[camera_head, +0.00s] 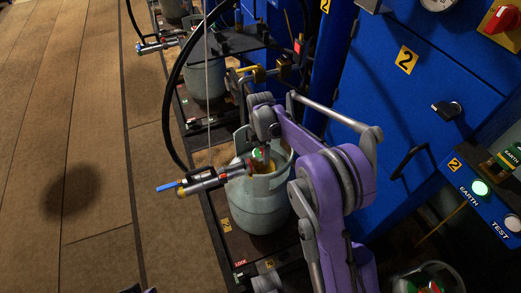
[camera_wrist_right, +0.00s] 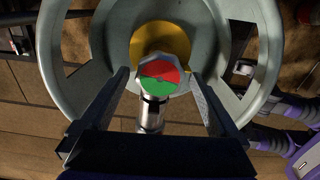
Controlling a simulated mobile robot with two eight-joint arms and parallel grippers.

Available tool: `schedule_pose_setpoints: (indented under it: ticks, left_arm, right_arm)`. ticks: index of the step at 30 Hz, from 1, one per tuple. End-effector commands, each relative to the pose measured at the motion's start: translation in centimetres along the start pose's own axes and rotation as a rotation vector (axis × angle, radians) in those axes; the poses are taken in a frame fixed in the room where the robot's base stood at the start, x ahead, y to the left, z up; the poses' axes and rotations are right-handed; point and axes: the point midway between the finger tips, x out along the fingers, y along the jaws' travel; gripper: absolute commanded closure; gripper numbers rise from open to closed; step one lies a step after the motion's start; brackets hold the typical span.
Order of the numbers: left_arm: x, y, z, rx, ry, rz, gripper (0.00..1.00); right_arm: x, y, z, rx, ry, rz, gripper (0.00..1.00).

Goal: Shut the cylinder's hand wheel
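The grey-green gas cylinder (camera_head: 258,212) stands upright on a dark rack in the head view, with a collar around its top. Its hand wheel (camera_wrist_right: 158,77) shows in the right wrist view as a small faceted knob with a red and green face. A metal valve fitting (camera_head: 205,181) with a blue tip sticks out to the left. My right gripper (camera_wrist_right: 162,80) is open, with one finger on each side of the wheel; a gap shows at each side. In the head view it is above the collar, mostly hidden by my purple arm. My left gripper cannot be made out.
A second cylinder (camera_head: 205,80) with its own fitting stands farther back. A black hose (camera_head: 172,100) curves by the fitting. The wooden floor at left is clear.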

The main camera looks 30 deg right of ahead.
Motion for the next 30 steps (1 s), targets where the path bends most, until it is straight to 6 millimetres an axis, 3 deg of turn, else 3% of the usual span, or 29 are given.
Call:
schedule_pose_setpoints:
  ticks: [1,12,22,30]
  left_arm:
    - [0.00,0.00,0.00,0.000,0.000,0.000,1.00]
    - [0.00,0.00,0.00,0.000,0.000,0.000,1.00]
    - [-0.24,0.00,-0.05,0.000,0.001,0.000,1.00]
    - [-0.88,0.00,-0.19,0.000,0.002,0.000,1.00]
  right_arm:
    - [-0.01,0.00,0.00,0.000,0.000,0.000,0.14]
    - [-0.03,0.00,0.01,0.000,0.000,0.000,0.77]
    - [-0.08,0.00,0.02,0.058,0.000,0.000,0.77]
    - [-0.15,-0.02,0.02,0.244,0.000,0.000,0.77]
